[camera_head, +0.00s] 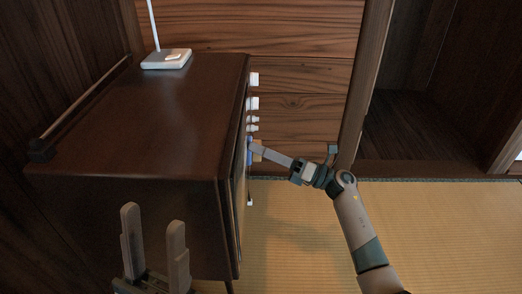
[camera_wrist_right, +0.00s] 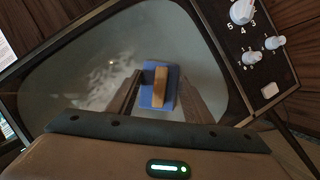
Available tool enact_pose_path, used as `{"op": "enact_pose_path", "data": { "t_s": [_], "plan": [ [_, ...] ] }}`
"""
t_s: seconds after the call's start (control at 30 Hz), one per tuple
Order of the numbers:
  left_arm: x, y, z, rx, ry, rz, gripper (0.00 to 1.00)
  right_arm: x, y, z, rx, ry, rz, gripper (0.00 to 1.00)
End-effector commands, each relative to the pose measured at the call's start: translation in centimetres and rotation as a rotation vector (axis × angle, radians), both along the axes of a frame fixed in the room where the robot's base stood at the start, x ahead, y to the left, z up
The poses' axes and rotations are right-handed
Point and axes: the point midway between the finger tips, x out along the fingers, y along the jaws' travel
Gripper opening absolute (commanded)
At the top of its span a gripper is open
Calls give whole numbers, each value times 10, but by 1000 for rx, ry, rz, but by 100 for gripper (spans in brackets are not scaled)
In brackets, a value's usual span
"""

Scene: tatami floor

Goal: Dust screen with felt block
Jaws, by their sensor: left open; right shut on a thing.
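The screen (camera_wrist_right: 205,50) is the grey rounded glass on the front of a dark wooden television (camera_head: 150,120); in the head view it shows only edge-on. Pale, patchy dust (camera_wrist_right: 100,85) lies on the glass left of my gripper in the right wrist view. My right gripper (camera_head: 258,150) is shut on the felt block (camera_wrist_right: 147,88), a blue pad with a tan wooden grip. The block is at the screen; I cannot tell whether it touches. My left gripper (camera_head: 154,240) is open and empty, in front of the television's near side.
White knobs (camera_wrist_right: 243,12) line the panel beside the screen. Tatami floor (camera_head: 440,225) is clear at the right, before an open wooden alcove.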

Motion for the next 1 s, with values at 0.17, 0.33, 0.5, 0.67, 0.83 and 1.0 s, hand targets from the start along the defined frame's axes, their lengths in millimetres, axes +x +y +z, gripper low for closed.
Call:
{"op": "enact_pose_path", "data": {
  "t_s": [0.17,0.33,0.5,0.67,0.83,1.0],
  "plan": [
    [0,0,7,0,0,0,45,-8,0,2,-1,0,1,25],
    [0,0,16,0,0,0,45,-20,0,2,-1,1,1,25],
    [0,0,22,0,0,0,45,-31,1,1,0,1,2,25],
    [0,0,22,0,0,0,45,-35,2,0,1,0,2,25],
    [0,0,22,0,0,0,45,-35,2,0,0,0,3,25],
    [0,0,23,0,0,0,45,-36,2,0,-1,1,2,25]
  ]
}}
